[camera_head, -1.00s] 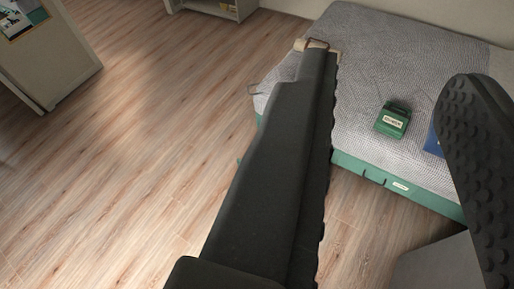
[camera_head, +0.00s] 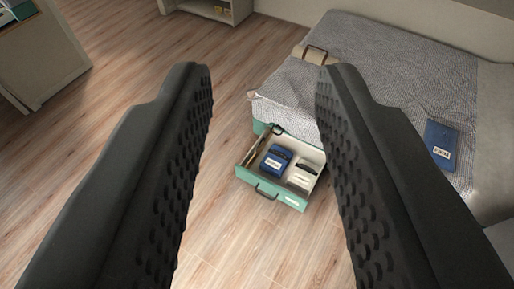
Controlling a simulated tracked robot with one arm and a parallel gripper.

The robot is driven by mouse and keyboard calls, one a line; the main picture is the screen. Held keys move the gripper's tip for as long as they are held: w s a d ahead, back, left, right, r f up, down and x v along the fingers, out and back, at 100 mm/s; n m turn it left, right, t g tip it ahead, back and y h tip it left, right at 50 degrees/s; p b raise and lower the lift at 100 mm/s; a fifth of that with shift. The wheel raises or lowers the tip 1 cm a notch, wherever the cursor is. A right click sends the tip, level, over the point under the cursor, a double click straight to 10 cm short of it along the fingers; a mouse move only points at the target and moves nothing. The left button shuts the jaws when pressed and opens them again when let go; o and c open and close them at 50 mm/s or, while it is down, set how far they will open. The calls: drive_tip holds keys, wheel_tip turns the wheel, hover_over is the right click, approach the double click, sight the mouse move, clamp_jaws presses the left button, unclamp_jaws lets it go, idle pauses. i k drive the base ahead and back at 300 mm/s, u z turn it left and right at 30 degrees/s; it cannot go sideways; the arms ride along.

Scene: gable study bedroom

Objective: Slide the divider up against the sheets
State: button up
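An open teal drawer (camera_head: 244,175) sticks out from under the bed, seen between my fingers. A blue item with a white label (camera_head: 277,162) lies in its middle. A whitish item with a dark top (camera_head: 301,177) is to its right, and a small dark ring-like thing (camera_head: 277,129) is at its back left. I cannot tell which part is the divider or which are the sheets. My gripper (camera_head: 264,72) is open, with nothing between its dark studded fingers. In the picture the drawer lies between the fingers, farther away near the floor.
The bed (camera_head: 375,50) with a grey patterned cover fills the upper right. A beige bag (camera_head: 312,54) lies at its left edge, and a blue labelled book or folder (camera_head: 441,145) lies at right. Wood floor (camera_head: 215,60) is clear at left. Pale furniture (camera_head: 45,65) stands upper left.

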sight(258, 152)
drive_tip(key=u, duration=0.05)
drive_tip(key=i, duration=1)
drive_tip(key=z, duration=0.05)
drive_tip(key=k, duration=0.5)
drive_tip(key=u, duration=0.35)
drive_tip(key=i, duration=1.8)
drive_tip(key=z, duration=0.6)
